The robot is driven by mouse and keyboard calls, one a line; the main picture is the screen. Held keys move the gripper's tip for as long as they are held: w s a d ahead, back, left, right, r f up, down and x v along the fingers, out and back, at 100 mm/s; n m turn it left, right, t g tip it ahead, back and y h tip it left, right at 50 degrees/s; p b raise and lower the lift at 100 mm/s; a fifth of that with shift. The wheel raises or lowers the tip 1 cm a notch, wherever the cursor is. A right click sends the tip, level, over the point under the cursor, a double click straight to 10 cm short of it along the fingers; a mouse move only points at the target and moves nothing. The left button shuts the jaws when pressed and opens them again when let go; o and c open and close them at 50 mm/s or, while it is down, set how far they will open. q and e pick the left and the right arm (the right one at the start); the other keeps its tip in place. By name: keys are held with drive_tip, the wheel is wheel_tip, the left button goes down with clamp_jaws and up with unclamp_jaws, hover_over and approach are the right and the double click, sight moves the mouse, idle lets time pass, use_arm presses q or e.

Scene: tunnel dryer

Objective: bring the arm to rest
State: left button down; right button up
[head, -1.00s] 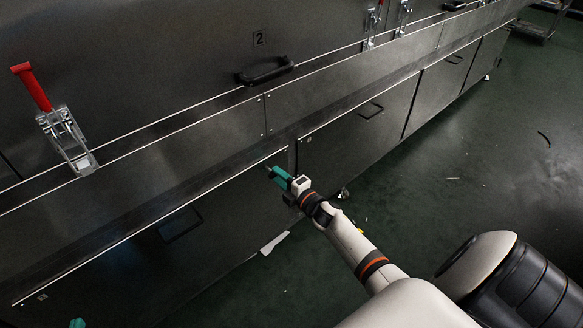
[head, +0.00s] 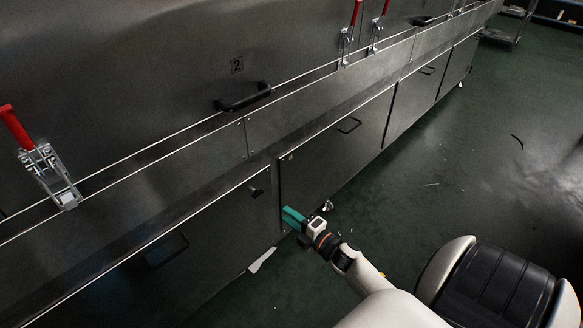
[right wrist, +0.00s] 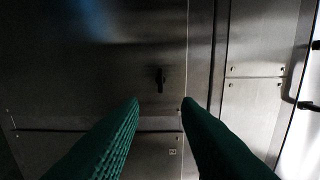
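My right gripper (head: 292,216) has green fingers and stands in front of the lower panels of the dryer, close to the seam between two of them. In the right wrist view its two green fingers (right wrist: 161,101) are spread apart with nothing between them. The white right arm comes in from the bottom right. My left gripper is out of view.
The dark steel dryer (head: 140,70) runs along the left and back. It carries red-handled clamps (head: 45,165), a black handle (head: 243,97) and a small black latch (head: 257,192), which also shows in the right wrist view (right wrist: 160,80). Green floor (head: 470,175) is mostly clear at right.

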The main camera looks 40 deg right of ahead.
drive_tip(key=shift+a, duration=0.1)
idle(0.3)
